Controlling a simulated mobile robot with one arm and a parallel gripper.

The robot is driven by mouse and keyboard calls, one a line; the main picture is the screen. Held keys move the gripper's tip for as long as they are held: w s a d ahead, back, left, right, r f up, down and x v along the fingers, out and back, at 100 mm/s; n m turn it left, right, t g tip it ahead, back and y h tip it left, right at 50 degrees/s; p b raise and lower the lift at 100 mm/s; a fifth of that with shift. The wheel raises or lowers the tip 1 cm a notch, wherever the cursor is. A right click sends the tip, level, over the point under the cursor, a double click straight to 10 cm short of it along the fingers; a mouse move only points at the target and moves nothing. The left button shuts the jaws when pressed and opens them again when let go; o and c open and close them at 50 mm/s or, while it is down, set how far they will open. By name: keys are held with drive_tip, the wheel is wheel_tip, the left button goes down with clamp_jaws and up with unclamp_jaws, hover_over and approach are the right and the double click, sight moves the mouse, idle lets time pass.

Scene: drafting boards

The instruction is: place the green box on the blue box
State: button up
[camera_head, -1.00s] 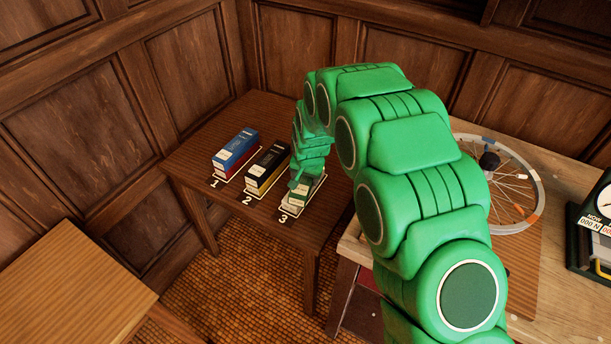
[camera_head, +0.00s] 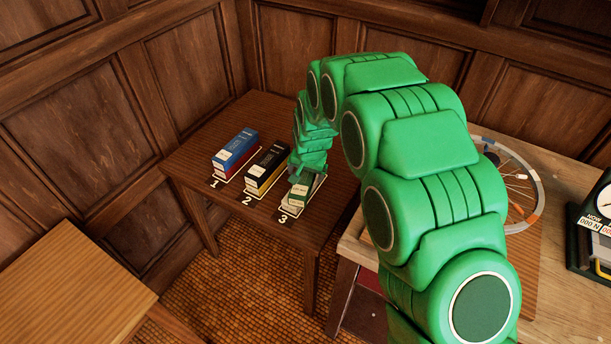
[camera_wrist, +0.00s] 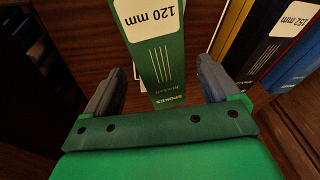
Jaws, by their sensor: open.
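The green box (camera_head: 301,189) lies on top of a grey-white box in slot 3 of the small wooden table, partly hidden by my arm. In the wrist view the green box (camera_wrist: 157,55) shows a white "120 mm" label. My gripper (camera_wrist: 160,80) is open, with one finger at each side of the green box's near end; I cannot tell whether they touch it. The blue box (camera_head: 236,146) lies on a red box in slot 1, at the left. Its edge shows at the right of the wrist view (camera_wrist: 297,66).
A black box (camera_head: 268,158) lies on a yellow box (camera_head: 264,182) in slot 2, between the blue and green stacks. The table (camera_head: 192,163) is bare behind the stacks. A spoked wheel (camera_head: 535,190) lies on a workbench at the right. Panelled walls stand behind.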

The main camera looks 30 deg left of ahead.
drive_tip(key=shift+w+v, duration=0.1)
drive_tip(key=shift+v, duration=1.05)
drive_tip(key=shift+w+v, duration=0.15)
drive_tip(key=shift+v, duration=1.05)
drive_tip(key=shift+d, duration=0.15)
drive_tip(key=a+r+m+y, duration=0.3)
drive_tip(key=a+m, duration=0.3)
drive_tip(key=a, duration=0.1)
drive_tip(key=m+t+h, duration=0.3)
drive_tip(key=m+t, duration=0.3)
drive_tip(key=m, duration=2.4)
approach(304, 176)
drive_tip(key=x, duration=0.3)
drive_tip(key=shift+a, duration=0.15)
drive_tip(key=shift+d+x, duration=0.1)
drive_tip(key=shift+x, duration=1.35)
drive_tip(key=shift+d+x, duration=0.15)
drive_tip(key=shift+x, duration=2.25)
